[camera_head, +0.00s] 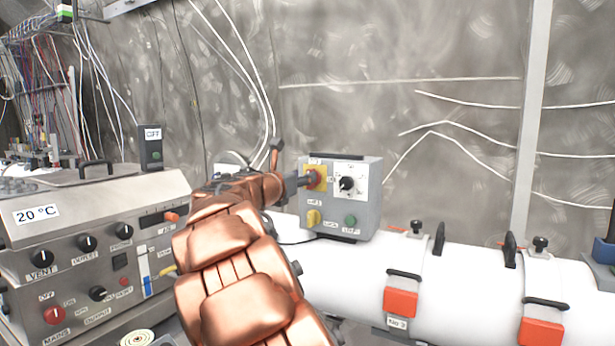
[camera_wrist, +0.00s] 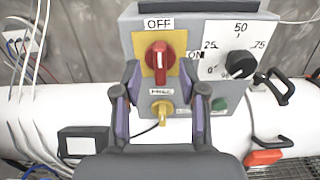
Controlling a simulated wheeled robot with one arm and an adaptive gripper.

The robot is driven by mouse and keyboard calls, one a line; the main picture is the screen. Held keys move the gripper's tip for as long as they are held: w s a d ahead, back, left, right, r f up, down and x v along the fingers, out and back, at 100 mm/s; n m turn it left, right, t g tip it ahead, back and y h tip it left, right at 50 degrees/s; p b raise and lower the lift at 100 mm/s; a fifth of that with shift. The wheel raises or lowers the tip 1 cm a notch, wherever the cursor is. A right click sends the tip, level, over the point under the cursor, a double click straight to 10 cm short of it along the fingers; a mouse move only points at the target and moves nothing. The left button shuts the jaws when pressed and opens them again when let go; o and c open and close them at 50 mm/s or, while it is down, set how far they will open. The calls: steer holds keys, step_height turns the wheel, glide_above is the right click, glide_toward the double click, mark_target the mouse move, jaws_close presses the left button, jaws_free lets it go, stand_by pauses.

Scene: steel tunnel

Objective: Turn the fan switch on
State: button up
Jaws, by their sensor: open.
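A grey control box (camera_head: 352,215) stands on the white pipe. Its red rotary switch (camera_wrist: 159,58) sits on a yellow plate, with OFF above it and ON to its right. The red handle stands upright, in line with OFF. The switch also shows in the head view (camera_head: 313,179), partly covered by my gripper (camera_head: 296,181). In the wrist view my gripper (camera_wrist: 168,82) is open. Its two fingertips lie on either side of the lower part of the red switch in the picture. I cannot tell whether they touch it.
A yellow knob (camera_wrist: 162,112), a green button (camera_wrist: 219,104) and a black dial (camera_wrist: 241,66) share the box face. The white pipe (camera_head: 465,275) carries red-latched clamps. A steel console (camera_head: 90,240) with knobs stands at the left.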

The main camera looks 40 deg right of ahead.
steer(key=x, duration=0.3)
steer(key=shift+d, duration=0.4)
jaws_close()
steer(key=shift+w, duration=0.1)
